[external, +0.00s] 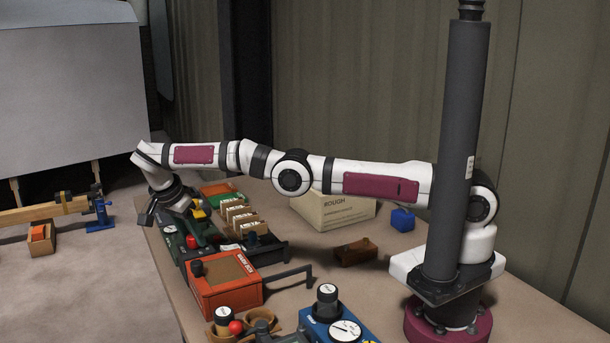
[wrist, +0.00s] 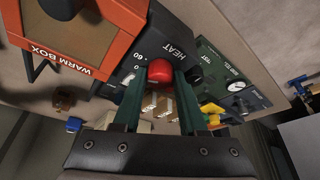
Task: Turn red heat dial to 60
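The red heat dial (wrist: 161,71) is a round red knob on a dark panel (wrist: 172,30) marked HEAT, with a 60 and a 0 printed beside it. In the wrist view it shows between the tips of my gripper (wrist: 160,78), whose two green fingers are apart with nothing held. In the external view my gripper (external: 166,203) hangs tilted above the panel, and a red part, likely the dial (external: 191,241), shows below it. I cannot see which mark the dial points to.
An orange warm box (external: 225,285) with a dark knob and a handle stands beside the heat panel. A green panel (wrist: 218,68) with a gauge lies on the other side. Wooden card holders (external: 240,218) stand behind. A blue gauge box (external: 345,328) is in front.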

